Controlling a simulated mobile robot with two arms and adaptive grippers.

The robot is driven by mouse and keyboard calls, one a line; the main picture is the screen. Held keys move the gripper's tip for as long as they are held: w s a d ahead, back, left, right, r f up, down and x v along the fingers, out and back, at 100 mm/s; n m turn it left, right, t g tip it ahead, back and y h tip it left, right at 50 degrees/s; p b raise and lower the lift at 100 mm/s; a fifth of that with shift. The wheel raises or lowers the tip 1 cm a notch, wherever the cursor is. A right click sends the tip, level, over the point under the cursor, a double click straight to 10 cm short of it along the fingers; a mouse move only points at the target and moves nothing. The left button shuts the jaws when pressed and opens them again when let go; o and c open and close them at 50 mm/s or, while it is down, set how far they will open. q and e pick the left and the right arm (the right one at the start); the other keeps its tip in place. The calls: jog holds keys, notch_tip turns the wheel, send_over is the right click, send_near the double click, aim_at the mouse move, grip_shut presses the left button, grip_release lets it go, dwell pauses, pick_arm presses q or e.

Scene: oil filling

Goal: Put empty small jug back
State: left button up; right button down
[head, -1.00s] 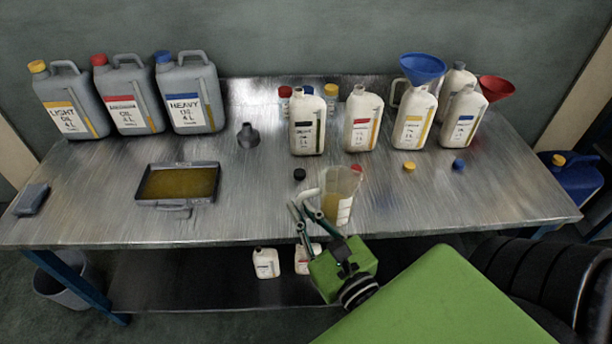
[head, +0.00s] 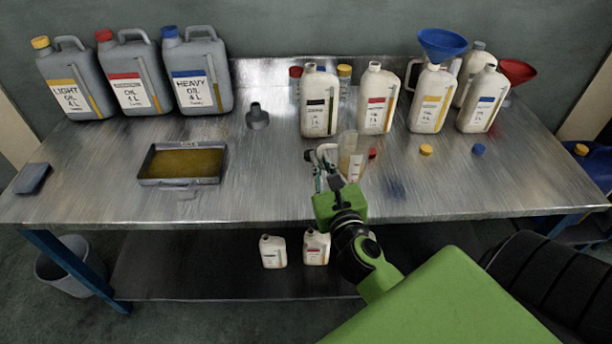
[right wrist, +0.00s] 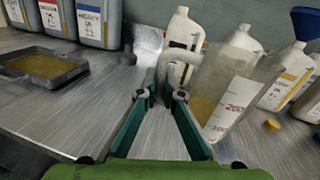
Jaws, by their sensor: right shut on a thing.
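The small jug (head: 352,158) is a clear measuring jug with a white scale strip. It stands in front of the small white bottles, right of the table's middle. In the right wrist view the jug (right wrist: 228,100) shows red marks and an amber tint low down. My right gripper (head: 322,160) is shut on the jug's pale handle, left of its body; the fingers (right wrist: 163,90) also show in the wrist view. I cannot tell whether the jug's base touches the table. My left gripper is not in view.
Small white bottles (head: 320,105) stand behind the jug, one with a blue funnel (head: 442,43). Grey oil cans (head: 200,75) stand back left. An oil tray (head: 185,181) lies front left. Loose yellow (head: 426,149) and blue caps (head: 478,149) lie right. The table's front right is clear.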

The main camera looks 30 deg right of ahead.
jog(key=w+f+b, duration=0.1)
jog(key=w+f, duration=0.1)
jog(key=w+a+f+b, duration=0.1)
jog(key=w+f, duration=0.1)
jog(key=f, duration=0.1)
jog(key=shift+f, duration=0.1)
jog(key=f+b, duration=0.1)
jog(key=f, duration=0.1)
jog(key=f+b, duration=0.1)
jog(key=f, duration=0.1)
jog(key=shift+w+a, duration=0.15)
jog(key=shift+w, duration=0.25)
jog(key=shift+r, duration=0.1)
jog(key=c, duration=2.6)
grip_release()
jog(key=shift+f+b, duration=0.2)
jog(key=shift+b, duration=0.1)
jog(key=o, duration=0.4)
jog(key=shift+r, duration=0.1)
jog(key=shift+r, duration=0.1)
